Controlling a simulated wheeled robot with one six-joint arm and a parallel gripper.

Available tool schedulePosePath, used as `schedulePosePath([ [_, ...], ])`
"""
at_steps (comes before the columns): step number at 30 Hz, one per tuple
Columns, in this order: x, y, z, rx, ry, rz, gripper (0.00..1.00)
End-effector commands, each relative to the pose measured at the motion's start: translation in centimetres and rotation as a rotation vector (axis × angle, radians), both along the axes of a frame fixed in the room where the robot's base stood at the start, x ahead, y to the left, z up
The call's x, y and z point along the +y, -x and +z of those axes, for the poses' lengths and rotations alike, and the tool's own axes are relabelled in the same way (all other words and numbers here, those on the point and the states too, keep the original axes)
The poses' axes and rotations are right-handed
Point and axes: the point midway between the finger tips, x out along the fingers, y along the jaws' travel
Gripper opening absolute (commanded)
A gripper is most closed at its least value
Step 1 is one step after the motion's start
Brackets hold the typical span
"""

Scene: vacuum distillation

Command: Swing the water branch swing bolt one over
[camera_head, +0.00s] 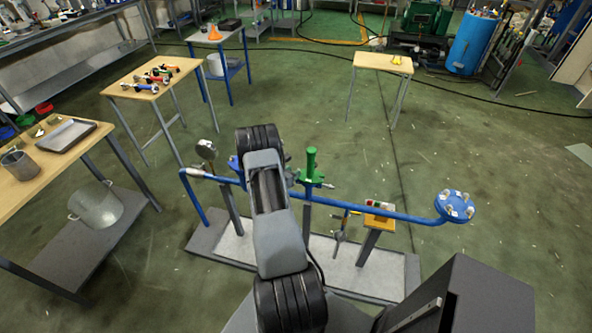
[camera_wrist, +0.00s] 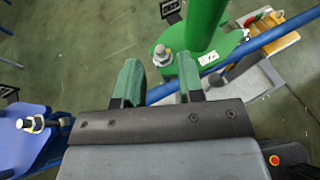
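My gripper (camera_wrist: 160,62) is open, its two green fingers apart over the blue pipe (camera_wrist: 160,92). A metal bolt with a nut (camera_wrist: 162,54) shows between the fingertips in the wrist view, on the green valve's flange (camera_wrist: 222,47); contact with the fingers cannot be told. Another bolt (camera_wrist: 33,124) sits on a blue flange (camera_wrist: 20,145) at the left. In the head view the green valve (camera_head: 311,166) stands upright on the blue pipe (camera_head: 365,209), and a round blue flange (camera_head: 455,205) at its right end carries several bolts. My arm hides the gripper there.
The pipe stands over a grey tray (camera_head: 340,262) on supports. A gauge (camera_head: 206,149) rises at its left end. A table (camera_head: 25,190) with a pot and tray stands at the left. Small wooden tables (camera_head: 384,63) stand farther back, with open green floor between.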

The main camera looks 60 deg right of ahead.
Motion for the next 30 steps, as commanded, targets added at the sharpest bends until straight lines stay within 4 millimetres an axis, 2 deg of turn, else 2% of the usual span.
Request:
schedulePosePath([
  [3, -1.3, 0.2, -0.5, 0.0, 0.001, -0.001, 0.35],
  [9, -2.5, 0.3, -1.0, -0.001, 0.0, 0.0, 0.35],
  [20, -2.7, 0.3, -1.1, 0.0, 0.0, 0.0, 0.34],
  [30, -2.7, 0.3, -1.1, -0.001, 0.0, 0.0, 0.02],
])
